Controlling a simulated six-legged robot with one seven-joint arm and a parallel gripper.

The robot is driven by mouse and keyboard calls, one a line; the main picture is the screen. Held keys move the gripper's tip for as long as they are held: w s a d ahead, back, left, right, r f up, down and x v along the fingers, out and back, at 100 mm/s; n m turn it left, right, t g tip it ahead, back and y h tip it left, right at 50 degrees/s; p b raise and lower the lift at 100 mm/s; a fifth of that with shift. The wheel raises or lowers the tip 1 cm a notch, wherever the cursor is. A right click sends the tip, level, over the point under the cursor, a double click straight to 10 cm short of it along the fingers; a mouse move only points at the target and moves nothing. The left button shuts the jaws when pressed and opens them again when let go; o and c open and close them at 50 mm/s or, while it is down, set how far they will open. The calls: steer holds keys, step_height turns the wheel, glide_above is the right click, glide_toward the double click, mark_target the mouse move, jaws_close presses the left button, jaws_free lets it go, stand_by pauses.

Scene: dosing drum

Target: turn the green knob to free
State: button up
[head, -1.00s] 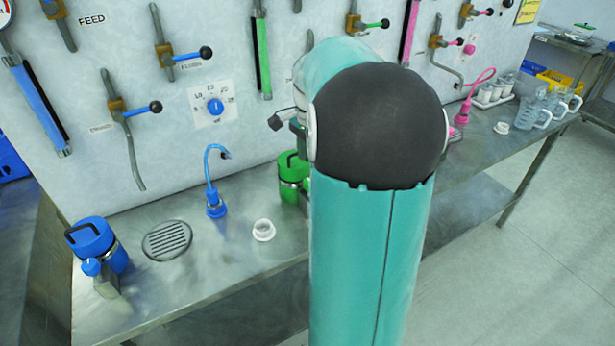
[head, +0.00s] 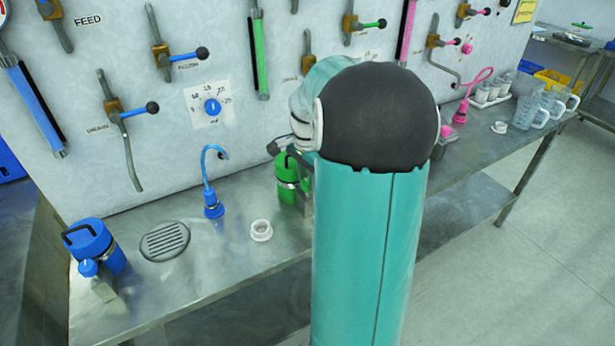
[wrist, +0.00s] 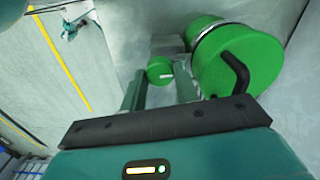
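The green drum (head: 287,178) stands on the steel bench, partly behind my arm in the head view. In the wrist view the drum (wrist: 232,62) is at the upper right, with a black bent handle on its face. The small round green knob (wrist: 159,69), with a pale mark on it, shows beside the drum. My gripper (wrist: 160,80) is open, with one finger on each side of the knob in this view and gaps between. I cannot tell how far the fingertips reach along the knob.
A blue drum (head: 92,245), a drain grate (head: 165,241), a blue spout (head: 212,190) and a white cap (head: 261,230) are on the bench to the left. Wall levers and tubes line the panel behind. Cups and jugs (head: 537,108) stand at the right.

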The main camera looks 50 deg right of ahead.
mark_target(307, 181)
steer(key=shift+n, duration=0.5)
steer(key=n, duration=0.3)
steer(key=shift+n, duration=0.4)
steer(key=n, duration=0.4)
steer(key=shift+n, duration=0.3)
steer(key=n, duration=0.8)
steer(key=shift+n, duration=0.3)
steer(key=o, duration=1)
steer(key=shift+c, duration=0.2)
steer(key=shift+r, duration=0.1)
step_height(307, 181, up, 14)
